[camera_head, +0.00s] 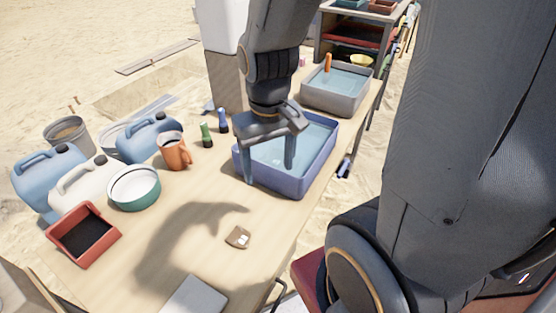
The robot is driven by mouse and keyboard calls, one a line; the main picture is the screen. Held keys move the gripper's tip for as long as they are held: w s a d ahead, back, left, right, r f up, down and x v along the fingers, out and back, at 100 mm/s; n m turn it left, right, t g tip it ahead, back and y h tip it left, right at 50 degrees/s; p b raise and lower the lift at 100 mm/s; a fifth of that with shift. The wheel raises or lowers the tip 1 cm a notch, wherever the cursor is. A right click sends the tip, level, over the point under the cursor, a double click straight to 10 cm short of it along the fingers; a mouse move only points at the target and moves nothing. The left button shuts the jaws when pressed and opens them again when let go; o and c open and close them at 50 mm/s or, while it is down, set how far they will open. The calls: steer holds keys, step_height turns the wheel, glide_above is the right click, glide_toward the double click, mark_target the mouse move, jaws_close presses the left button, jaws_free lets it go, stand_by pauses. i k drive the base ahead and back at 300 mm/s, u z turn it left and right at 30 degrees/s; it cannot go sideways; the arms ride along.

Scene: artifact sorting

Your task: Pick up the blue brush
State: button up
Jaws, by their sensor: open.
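The blue brush (223,120) appears to be the small dark-blue upright object on the table, just left of the blue water bin (318,178). A similar green brush (207,136) stands close to its left. My gripper (270,173) points down over the blue bin, its fingers apart with nothing visible between them. It is to the right of the blue brush and nearer the camera, not touching it. One finger is near the bin's left rim; I cannot tell how high the fingertips are.
A grey water bin (335,98) is behind. A small brown piece (238,237) lies in front. The table's near middle is mostly clear.

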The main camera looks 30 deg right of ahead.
mark_target(224, 123)
steer(key=k, duration=0.5)
steer(key=z, duration=1.35)
steer(key=i, duration=1.45)
steer(key=u, duration=2.1)
